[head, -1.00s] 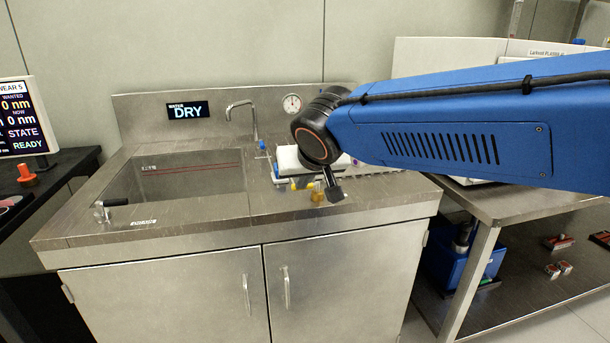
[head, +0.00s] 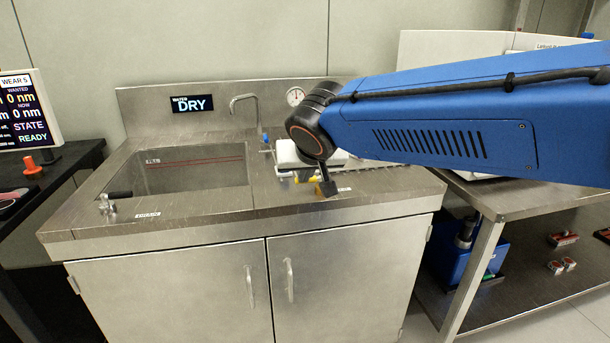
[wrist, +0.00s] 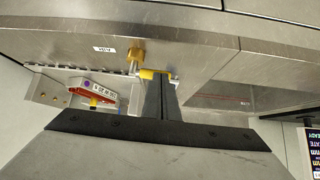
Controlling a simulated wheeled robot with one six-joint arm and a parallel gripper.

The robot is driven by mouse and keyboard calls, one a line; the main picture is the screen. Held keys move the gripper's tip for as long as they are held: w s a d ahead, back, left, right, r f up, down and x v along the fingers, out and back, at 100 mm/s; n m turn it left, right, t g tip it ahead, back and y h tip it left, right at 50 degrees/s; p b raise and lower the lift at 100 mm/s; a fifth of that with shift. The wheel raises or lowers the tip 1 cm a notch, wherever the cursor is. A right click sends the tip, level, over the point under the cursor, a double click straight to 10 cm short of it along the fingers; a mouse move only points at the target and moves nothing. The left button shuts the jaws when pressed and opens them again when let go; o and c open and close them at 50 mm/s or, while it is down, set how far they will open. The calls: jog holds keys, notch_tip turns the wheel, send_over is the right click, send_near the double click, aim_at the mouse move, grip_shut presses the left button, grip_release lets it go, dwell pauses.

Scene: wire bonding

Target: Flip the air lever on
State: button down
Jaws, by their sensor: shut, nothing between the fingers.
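My gripper (head: 328,188) is shut and empty, pointing down over the right part of the steel sink counter. In the wrist view its fingertips (wrist: 160,82) are close to a yellow lever-like part (wrist: 154,73); I cannot tell whether they touch. A second, brass-yellow fitting (wrist: 136,56) stands just beside that part, near a small white label that seems to read AIR (wrist: 103,49). In the head view the yellow fitting (head: 318,188) is partly hidden by the gripper. Which way the air lever is set is not clear.
A white device (head: 288,154) sits behind the gripper on the counter (head: 230,222). The sink basin (head: 195,172), faucet (head: 243,98) and round gauge (head: 295,97) lie to the left and behind. The sign (head: 192,103) reads DRY. A side table (head: 520,205) stands at right.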

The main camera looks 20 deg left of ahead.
jog(key=shift+a+m, duration=0.15)
jog(key=shift+m, duration=0.15)
jog(key=m+h, duration=0.1)
jog(key=w+a+m+h, duration=0.1)
jog(key=m+t+h, duration=0.1)
jog(key=m, duration=0.1)
jog(key=shift+w+a, duration=0.2)
jog(key=shift+a, duration=0.15)
jog(key=m+h, duration=0.1)
jog(key=w+m+h, duration=0.1)
jog(key=m, duration=0.1)
jog(key=w+a+m+h, duration=0.1)
jog(key=m+h, duration=0.1)
jog(key=shift+w+f+g, duration=0.1)
jog(key=shift+w+g, duration=0.05)
jog(key=shift+g, duration=0.15)
jog(key=shift+d, duration=0.25)
jog(key=shift+s+d, duration=0.35)
jog(key=shift+d, duration=0.25)
